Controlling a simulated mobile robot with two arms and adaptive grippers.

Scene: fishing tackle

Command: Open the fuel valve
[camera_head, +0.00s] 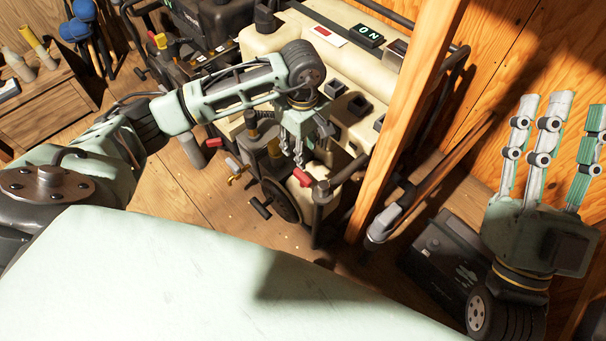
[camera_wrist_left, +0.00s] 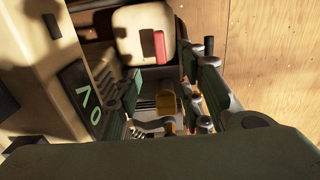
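A cream and black machine (camera_head: 262,42) fills the top middle of the head view. Small red-ended levers and a yellow fitting sit low on its front, including one red lever (camera_head: 302,177). I cannot tell which is the fuel valve. My left gripper (camera_head: 304,150) hangs fingers down in front of the machine, close above that lever; contact is unclear. The left wrist view shows its fingers (camera_wrist_left: 163,103) spread apart, with an orange-yellow part between and beyond them. A red handle (camera_wrist_left: 159,44) lies farther off on a cream part. My right gripper (camera_head: 562,112) is open and empty, fingers up.
A wooden post (camera_head: 405,125) rises right of the machine, between my grippers. A second dark machine stands at the top left, beside a wooden crate (camera_head: 45,105).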

